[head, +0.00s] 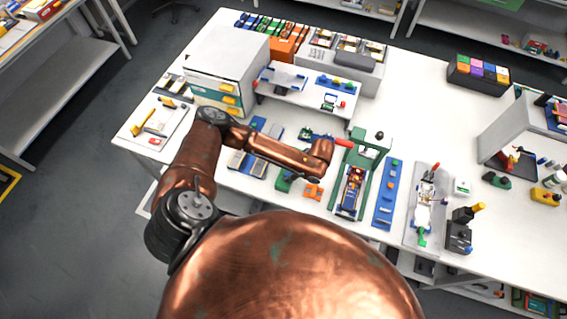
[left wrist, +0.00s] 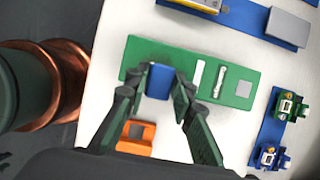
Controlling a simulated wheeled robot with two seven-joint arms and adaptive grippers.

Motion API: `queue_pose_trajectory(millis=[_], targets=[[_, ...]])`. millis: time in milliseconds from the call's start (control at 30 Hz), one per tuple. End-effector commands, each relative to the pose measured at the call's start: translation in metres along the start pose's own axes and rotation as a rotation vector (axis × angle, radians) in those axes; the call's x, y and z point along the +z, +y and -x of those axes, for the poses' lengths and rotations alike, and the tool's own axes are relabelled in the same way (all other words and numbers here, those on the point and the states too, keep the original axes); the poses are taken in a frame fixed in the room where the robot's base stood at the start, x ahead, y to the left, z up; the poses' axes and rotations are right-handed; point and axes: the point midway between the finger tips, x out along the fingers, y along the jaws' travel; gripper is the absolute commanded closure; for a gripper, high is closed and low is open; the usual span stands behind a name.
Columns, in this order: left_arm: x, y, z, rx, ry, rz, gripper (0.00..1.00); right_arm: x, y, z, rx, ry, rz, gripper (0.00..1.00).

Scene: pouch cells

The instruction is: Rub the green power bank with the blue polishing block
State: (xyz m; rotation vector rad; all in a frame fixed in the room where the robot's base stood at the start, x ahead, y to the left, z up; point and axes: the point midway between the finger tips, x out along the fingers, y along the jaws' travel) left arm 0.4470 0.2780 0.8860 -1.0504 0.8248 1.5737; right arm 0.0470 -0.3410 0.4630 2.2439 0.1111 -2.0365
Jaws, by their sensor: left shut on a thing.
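The green power bank (left wrist: 240,88) appears in the left wrist view as a flat green slab with a white strip, a silvery bar and a grey square on its face. My left gripper (left wrist: 158,84) is over its left part. The gripper is shut on the blue polishing block (left wrist: 159,79), which sits between the fingertips against or just above the green face; I cannot tell if they touch. In the head view my left arm reaches over the table and hides most of this spot. My right gripper is not in view.
An orange piece (left wrist: 136,137) lies close to the gripper. A blue strip with small parts (left wrist: 272,130) is at the right, and a blue tray (left wrist: 235,17) is at the top. In the head view a green press-like stand (head: 363,160) stands right of my arm.

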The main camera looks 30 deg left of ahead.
Motion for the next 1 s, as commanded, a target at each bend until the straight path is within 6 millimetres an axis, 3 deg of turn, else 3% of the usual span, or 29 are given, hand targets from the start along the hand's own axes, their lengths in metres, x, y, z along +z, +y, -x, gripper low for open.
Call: queue_pose_trajectory(millis=[167, 233, 600, 733, 1000], targets=[[-0.004, -0.001, -0.001, -0.002, 0.0, -0.004, 0.97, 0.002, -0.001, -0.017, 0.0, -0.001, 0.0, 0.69], [0.006, -0.001, 0.004, 0.0, -0.001, -0.004, 0.97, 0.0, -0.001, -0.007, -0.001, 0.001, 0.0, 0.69], [0.032, -0.009, -0.011, -0.003, -0.001, -0.008, 0.97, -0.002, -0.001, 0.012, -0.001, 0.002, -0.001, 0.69], [0.038, -0.009, 0.01, -0.006, 0.001, -0.009, 0.97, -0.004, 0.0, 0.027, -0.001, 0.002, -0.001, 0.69], [0.046, -0.008, 0.026, -0.003, 0.0, -0.008, 0.97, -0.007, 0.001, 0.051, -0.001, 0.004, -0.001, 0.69]])
